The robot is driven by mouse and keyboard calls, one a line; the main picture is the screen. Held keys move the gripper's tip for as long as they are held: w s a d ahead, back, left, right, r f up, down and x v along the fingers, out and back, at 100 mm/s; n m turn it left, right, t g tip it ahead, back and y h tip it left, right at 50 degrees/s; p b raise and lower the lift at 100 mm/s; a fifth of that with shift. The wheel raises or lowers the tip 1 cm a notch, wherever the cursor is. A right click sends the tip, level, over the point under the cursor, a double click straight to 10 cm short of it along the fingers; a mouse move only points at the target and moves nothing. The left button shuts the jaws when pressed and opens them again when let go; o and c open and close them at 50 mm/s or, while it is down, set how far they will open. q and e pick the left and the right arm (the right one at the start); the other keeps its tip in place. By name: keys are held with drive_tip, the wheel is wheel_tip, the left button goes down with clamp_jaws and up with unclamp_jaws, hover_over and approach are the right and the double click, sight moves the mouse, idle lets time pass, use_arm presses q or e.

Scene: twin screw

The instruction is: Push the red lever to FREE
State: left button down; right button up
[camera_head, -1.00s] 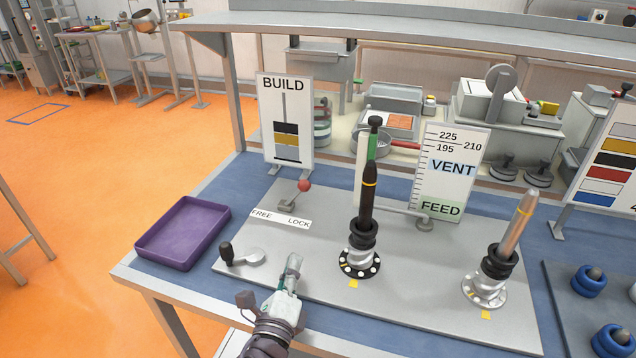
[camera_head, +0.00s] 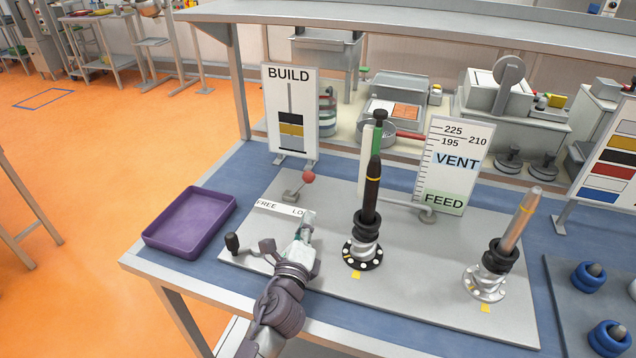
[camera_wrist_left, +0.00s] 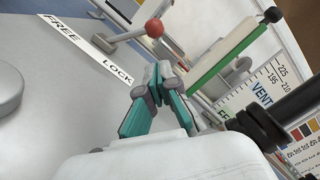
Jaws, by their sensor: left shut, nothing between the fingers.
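The red-knobbed lever (camera_head: 309,177) stands on the grey plate behind the FREE/LOCK label, its knob leaning up and to the right, toward the LOCK side. In the left wrist view its red ball (camera_wrist_left: 154,28) is near the top middle, beyond the fingertips. The label strip (camera_head: 268,205) shows FREE on the left; LOCK is partly covered by my left gripper in the head view, but the whole strip (camera_wrist_left: 88,48) shows in the wrist view. My left gripper (camera_head: 309,216) is shut and empty, in front of the lever and apart from it. My right gripper is not in view.
A black column (camera_head: 371,190) stands just right of my left gripper, and a copper-tipped one (camera_head: 523,215) farther right. A black-handled crank (camera_head: 233,243) is at the left. The BUILD board (camera_head: 291,115) stands behind the lever. A purple tray (camera_head: 190,222) lies left.

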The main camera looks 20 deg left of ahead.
sight(311, 178)
use_arm(q)
drive_tip(key=w, duration=0.7)
drive_tip(key=w+a+r, duration=0.1)
drive_tip(key=w, duration=0.3)
drive_tip(key=shift+w, duration=0.3)
drive_tip(key=shift+a+r+n+p, duration=0.2)
drive_tip(key=shift+n+p, duration=0.1)
drive_tip(key=shift+p, duration=0.1)
drive_tip(key=shift+a+r, duration=0.1)
drive_tip(key=shift+a+r+n+g+p, duration=0.3)
drive_tip(key=shift+a+r+n+p, duration=0.45)
drive_tip(key=shift+n+p, duration=0.5)
drive_tip(key=a+r+n+g+p, duration=0.1)
drive_tip(key=a+n+p, duration=0.5)
drive_tip(key=a+n, duration=0.3)
drive_tip(key=shift+w+n+p, duration=0.15)
drive_tip(key=shift+n+p, duration=0.15)
drive_tip(key=shift+n, duration=0.15)
drive_tip(key=shift+r, duration=0.1)
